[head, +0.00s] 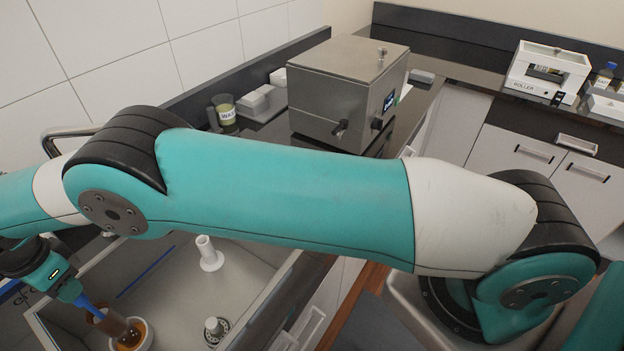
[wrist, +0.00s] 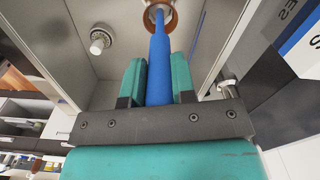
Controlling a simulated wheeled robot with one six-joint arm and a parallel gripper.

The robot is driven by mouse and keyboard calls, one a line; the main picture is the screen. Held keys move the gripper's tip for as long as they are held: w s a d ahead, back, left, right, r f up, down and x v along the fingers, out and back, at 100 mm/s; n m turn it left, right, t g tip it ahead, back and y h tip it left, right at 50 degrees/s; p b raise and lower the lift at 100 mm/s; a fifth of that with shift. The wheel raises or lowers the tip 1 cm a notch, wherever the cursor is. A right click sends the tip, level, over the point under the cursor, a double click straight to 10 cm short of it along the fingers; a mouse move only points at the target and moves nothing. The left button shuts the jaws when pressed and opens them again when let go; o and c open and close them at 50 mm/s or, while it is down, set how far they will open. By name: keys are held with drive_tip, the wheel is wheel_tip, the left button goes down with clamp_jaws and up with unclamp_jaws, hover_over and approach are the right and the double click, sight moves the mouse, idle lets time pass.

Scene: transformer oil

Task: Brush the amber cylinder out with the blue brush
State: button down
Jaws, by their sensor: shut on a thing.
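My gripper (head: 70,291) is at the lower left in the head view, over the sink. It is shut on the handle of the blue brush (head: 92,308). In the wrist view the blue brush (wrist: 160,75) runs between my teal fingers (wrist: 157,62) and away from them. Its far end goes into the mouth of the amber cylinder (wrist: 171,20), so the bristles are hidden.
The grey sink (head: 180,290) holds a white upright tube on a base (head: 209,255) and a round fitting (head: 215,327). A steel box (head: 335,85) and a waste beaker (head: 226,113) stand behind on the counter. My arm hides much of the middle.

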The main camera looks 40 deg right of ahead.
drive_tip(key=shift+f+b, duration=1.25)
drive_tip(key=shift+f, duration=0.55)
drive_tip(key=shift+r, duration=0.15)
wheel_tip(320, 180, up, 8)
drive_tip(key=p, duration=0.3)
drive_tip(key=shift+p, duration=0.4)
drive_tip(key=shift+f+b, duration=3.25)
drive_tip(key=shift+f, duration=1.05)
drive_tip(key=r+p, duration=0.1)
drive_tip(key=p, duration=0.2)
drive_tip(key=shift+r, duration=0.25)
wheel_tip(320, 180, up, 6)
drive_tip(key=p, duration=0.3)
drive_tip(key=shift+r, duration=0.25)
drive_tip(key=shift+r+p, duration=2.8)
drive_tip(key=shift+r, duration=1.9)
